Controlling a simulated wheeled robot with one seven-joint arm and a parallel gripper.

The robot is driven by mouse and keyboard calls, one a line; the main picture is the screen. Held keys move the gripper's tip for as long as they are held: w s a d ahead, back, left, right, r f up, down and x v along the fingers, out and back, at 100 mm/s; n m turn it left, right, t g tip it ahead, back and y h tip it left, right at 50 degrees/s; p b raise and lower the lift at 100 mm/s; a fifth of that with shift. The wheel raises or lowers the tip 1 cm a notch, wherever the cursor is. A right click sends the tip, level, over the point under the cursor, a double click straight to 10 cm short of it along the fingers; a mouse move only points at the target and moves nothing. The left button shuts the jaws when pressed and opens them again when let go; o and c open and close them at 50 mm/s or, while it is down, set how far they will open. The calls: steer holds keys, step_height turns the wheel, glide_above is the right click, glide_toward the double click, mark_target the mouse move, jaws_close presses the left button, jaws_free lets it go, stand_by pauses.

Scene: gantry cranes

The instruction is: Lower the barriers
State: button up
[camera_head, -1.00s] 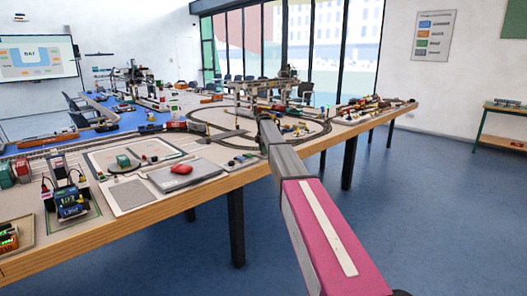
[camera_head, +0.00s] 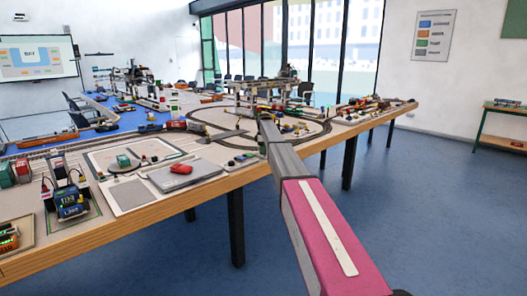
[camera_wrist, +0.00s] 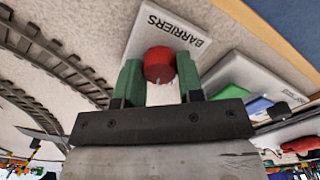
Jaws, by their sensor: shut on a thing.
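In the wrist view, a pale plate (camera_wrist: 192,32) carries the label "BARRIERS". A round red knob (camera_wrist: 158,65) stands at that plate. My gripper (camera_wrist: 160,78) has its two green fingers on either side of the knob and is shut on it. How the knob is mounted is hidden behind the fingers. In the head view my arm reaches over the table's front edge towards the oval track, and it hides the gripper and the knob. I cannot make out the crossing barriers in either view.
Railway track (camera_wrist: 62,62) curves to the left of the plate in the wrist view. A pale box with green and blue parts (camera_wrist: 258,104) is close on the right. In the head view the long table (camera_head: 130,215) holds gantry cranes and trains. The floor (camera_head: 430,210) at right is clear.

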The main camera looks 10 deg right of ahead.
steer(key=m, duration=1.1)
steer(key=shift+m, duration=0.5)
steer(key=o, duration=0.9)
steer(key=shift+r, duration=0.15)
step_height(320, 180, up, 11)
steer(key=shift+f, duration=0.2)
steer(key=shift+s, duration=0.1)
